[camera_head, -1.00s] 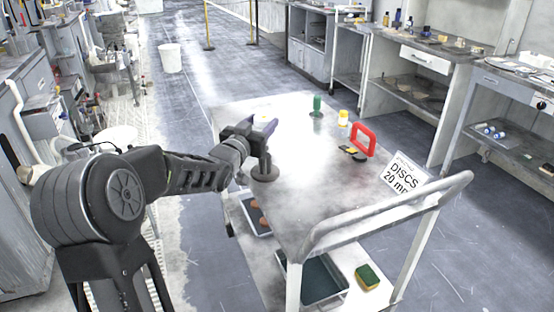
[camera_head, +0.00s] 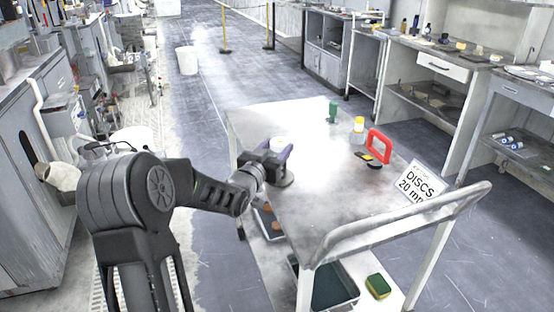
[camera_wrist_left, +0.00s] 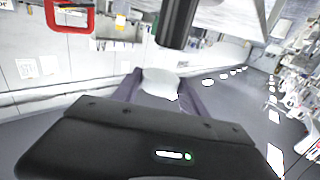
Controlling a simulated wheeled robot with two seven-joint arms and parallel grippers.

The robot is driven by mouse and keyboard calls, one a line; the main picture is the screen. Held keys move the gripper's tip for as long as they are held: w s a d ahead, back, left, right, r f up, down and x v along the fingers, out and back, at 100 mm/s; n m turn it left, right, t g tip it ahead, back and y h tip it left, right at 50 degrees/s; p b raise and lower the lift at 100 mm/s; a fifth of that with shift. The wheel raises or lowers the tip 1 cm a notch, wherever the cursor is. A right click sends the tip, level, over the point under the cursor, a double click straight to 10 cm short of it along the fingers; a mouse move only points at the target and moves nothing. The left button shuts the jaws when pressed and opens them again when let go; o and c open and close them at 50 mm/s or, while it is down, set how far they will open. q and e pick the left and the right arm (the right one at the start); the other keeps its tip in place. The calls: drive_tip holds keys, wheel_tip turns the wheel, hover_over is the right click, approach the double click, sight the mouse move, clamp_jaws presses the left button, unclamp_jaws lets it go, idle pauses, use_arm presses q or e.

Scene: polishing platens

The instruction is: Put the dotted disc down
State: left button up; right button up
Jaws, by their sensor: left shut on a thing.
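My left gripper (camera_head: 274,159) has purple fingers and is over the left side of the cart top (camera_head: 330,205). It is shut on a pale round disc (camera_head: 280,142). In the left wrist view this disc (camera_wrist_left: 160,82) sits between the two fingers; its dots cannot be made out. I cannot tell whether it touches the cart top. My right gripper is out of view.
A red handle (camera_head: 379,142), a yellow-capped bottle (camera_head: 358,130) and a green object (camera_head: 333,112) stand toward the back right of the cart. A "DISCS 20 mm" sign (camera_head: 417,187) is near the cart's push rail (camera_head: 400,222). The cart's middle is clear.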

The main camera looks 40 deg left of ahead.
use_arm(q)
drive_tip(key=shift+f, duration=1.9)
drive_tip(key=shift+f+b, duration=0.2)
drive_tip(key=shift+b, duration=0.1)
drive_tip(key=o, duration=1.3)
drive_tip(key=shift+r, duration=0.1)
drive_tip(key=shift+r+p, duration=0.25)
drive_tip(key=shift+p, duration=0.15)
drive_tip(key=s, duration=0.4)
drive_tip(key=s+d+b, duration=0.1)
drive_tip(key=s, duration=0.3)
drive_tip(key=s+d, duration=0.1)
drive_tip(key=s, duration=0.2)
drive_tip(key=shift+s+f, duration=0.1)
drive_tip(key=shift+s, duration=0.3)
